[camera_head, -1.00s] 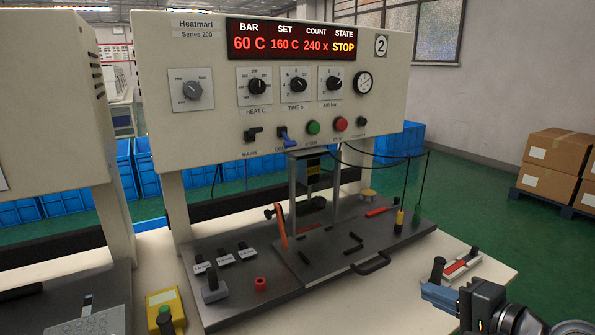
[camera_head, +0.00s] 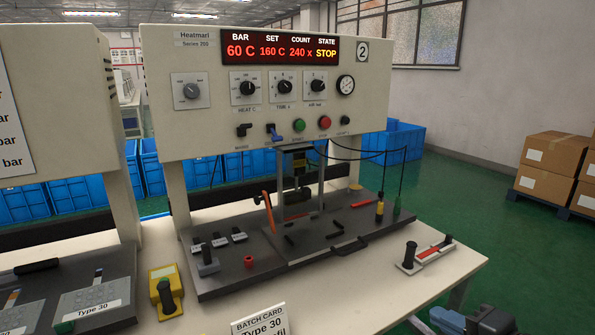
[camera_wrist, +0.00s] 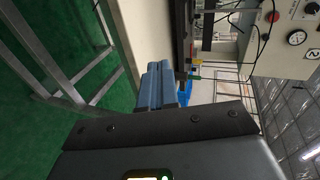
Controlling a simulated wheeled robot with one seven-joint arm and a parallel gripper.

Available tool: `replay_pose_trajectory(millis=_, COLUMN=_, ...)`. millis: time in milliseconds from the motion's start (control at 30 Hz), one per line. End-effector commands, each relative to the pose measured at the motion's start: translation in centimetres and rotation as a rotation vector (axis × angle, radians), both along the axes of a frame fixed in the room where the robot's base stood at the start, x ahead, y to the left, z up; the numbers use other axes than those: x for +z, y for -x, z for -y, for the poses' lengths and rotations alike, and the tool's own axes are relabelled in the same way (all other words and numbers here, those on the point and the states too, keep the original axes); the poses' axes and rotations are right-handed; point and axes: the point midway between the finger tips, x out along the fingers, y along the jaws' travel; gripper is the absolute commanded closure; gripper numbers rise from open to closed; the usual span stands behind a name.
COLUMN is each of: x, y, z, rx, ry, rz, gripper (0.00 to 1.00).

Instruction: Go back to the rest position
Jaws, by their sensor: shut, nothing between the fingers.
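My gripper (camera_head: 447,318) is at the bottom right of the head view, low and off the front right corner of the table. In the wrist view its blue fingers (camera_wrist: 157,85) are closed together with nothing between them. The Heatmari press (camera_head: 265,90) stands on the table in front of me. Its display reads BAR 60 C, SET 160 C, COUNT 240 x and STATE STOP. My gripper is apart from the press and touches nothing that I can see.
The white table (camera_head: 440,283) has a red-and-white tool with a black handle (camera_head: 428,253) near its right edge. A yellow device (camera_head: 166,290) and a batch card (camera_head: 260,322) are at the front. Boxes on a pallet (camera_head: 556,155) stand far right. Green floor lies clear between.

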Motion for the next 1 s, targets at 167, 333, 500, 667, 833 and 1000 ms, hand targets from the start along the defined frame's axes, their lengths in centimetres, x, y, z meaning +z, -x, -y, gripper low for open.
replay_pose_trajectory(millis=167, x=-2.2, y=2.0, z=0.0, rx=-0.027, ry=0.066, rz=-0.003, gripper=1.0)
replay_pose_trajectory(millis=333, x=-4.6, y=4.8, z=0.2, rx=-0.059, ry=0.157, rz=0.001, gripper=1.0)
replay_pose_trajectory(millis=500, x=-7.6, y=9.5, z=0.3, rx=-0.093, ry=0.303, rz=0.009, gripper=1.0)
replay_pose_trajectory(millis=667, x=-9.6, y=15.4, z=0.4, rx=-0.113, ry=0.488, rz=0.032, gripper=1.0)
replay_pose_trajectory(millis=833, x=-10.0, y=21.6, z=0.1, rx=-0.108, ry=0.685, rz=0.069, gripper=1.0)
replay_pose_trajectory(millis=1000, x=-9.0, y=27.5, z=-0.5, rx=-0.08, ry=0.875, rz=0.12, gripper=1.0)
